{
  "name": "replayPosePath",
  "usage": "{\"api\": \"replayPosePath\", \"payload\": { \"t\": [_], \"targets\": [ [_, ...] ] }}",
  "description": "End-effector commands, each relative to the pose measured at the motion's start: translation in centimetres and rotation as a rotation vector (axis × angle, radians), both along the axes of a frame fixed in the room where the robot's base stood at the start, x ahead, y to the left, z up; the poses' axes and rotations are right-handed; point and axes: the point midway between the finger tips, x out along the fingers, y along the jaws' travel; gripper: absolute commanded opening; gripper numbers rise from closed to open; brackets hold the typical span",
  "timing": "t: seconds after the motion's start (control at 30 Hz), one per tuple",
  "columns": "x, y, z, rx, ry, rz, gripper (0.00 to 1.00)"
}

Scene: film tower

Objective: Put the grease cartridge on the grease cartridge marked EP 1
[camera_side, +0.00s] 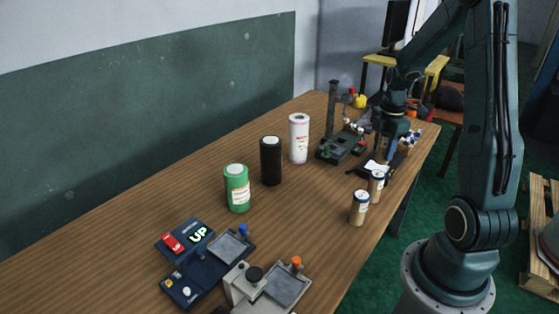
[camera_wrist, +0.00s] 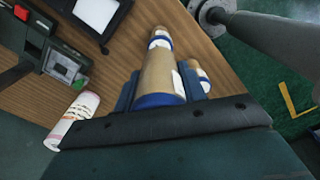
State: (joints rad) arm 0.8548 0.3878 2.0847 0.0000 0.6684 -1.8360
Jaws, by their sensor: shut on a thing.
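My gripper (camera_side: 386,160) is shut on a tan grease cartridge with blue bands (camera_wrist: 155,78), gripped between the jaws in the wrist view. In the side view the arm and jaws hide most of it. Two similar tan cartridges with blue-banded tops and white labels stand upright on the table below and left of the gripper: one nearer to it (camera_side: 376,188) and one closer to the camera (camera_side: 360,210). A smaller cartridge also shows right of the held one in the wrist view (camera_wrist: 203,78). The label markings are too small to read.
A green can (camera_side: 237,188), a black cylinder (camera_side: 271,162) and a white cylinder (camera_side: 299,138) stand left on the table. A dark fixture (camera_side: 342,148) stands behind. A black pad with white paper (camera_side: 376,167) lies by the gripper. Trays and a switch box (camera_side: 184,240) are in front.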

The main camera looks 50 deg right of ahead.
Motion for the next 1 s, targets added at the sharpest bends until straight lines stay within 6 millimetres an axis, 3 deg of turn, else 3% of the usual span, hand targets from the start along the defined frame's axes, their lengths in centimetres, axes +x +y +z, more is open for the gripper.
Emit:
{"api": "replayPosePath", "payload": {
  "t": [0.4,0.9,0.93,1.0],
  "targets": [
    [0.0,0.0,-3.9,0.002,0.001,0.0,0.15],
    [0.0,0.0,-4.5,0.001,0.001,0.0,0.15],
    [0.0,0.0,-4.5,0.0,0.0,0.0,0.47],
    [0.0,0.0,-4.5,0.001,0.001,0.0,0.6]
  ]
}}
